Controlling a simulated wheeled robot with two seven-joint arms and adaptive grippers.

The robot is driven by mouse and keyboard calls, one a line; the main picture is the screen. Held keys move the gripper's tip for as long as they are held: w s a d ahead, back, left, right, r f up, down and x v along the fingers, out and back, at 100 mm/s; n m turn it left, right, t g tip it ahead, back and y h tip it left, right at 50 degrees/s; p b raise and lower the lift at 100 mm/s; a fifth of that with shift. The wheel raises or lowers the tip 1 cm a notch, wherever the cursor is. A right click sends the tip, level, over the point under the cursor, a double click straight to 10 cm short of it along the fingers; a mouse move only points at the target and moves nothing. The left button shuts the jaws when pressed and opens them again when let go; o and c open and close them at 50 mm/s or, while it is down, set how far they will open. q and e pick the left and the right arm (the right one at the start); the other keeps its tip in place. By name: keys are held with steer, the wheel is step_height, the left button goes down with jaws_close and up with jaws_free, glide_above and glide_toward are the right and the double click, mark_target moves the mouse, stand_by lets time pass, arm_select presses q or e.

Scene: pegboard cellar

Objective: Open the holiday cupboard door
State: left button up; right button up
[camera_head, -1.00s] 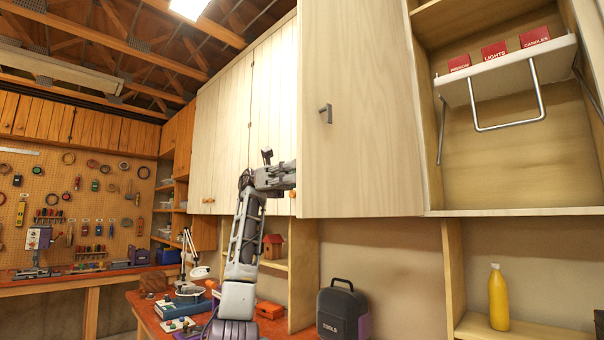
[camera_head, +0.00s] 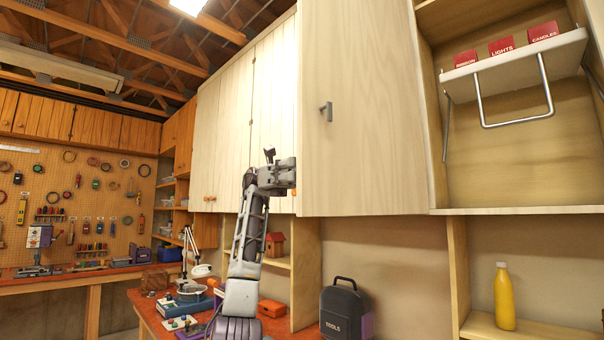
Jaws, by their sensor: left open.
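The cupboard door (camera_head: 365,120) is a tall pale wood panel with a grey handle (camera_head: 326,111) near its left edge. Its left edge seems to stand out from the cupboard front, with the right edge as the hinge side, so it looks partly open. My left gripper (camera_head: 285,176) is open at the door's left edge, below handle height. The door hides its fingertips, which seem to reach behind the panel; I cannot tell whether they touch it. The handle is free of the gripper. My right gripper is not in view.
Right of the door, an open bay holds a white pull-down shelf (camera_head: 510,66) with red boxes. Below are a yellow bottle (camera_head: 503,300) and a dark toolbox (camera_head: 344,308). Closed pale doors (camera_head: 235,130) stand left, with a lamp (camera_head: 190,255) on the bench.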

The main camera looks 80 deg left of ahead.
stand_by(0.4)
arm_select(q)
steer(key=shift+r, duration=0.8)
step_height(320, 180, up, 8)
steer(key=shift+r, duration=0.15)
stand_by(1.9)
stand_by(0.7)
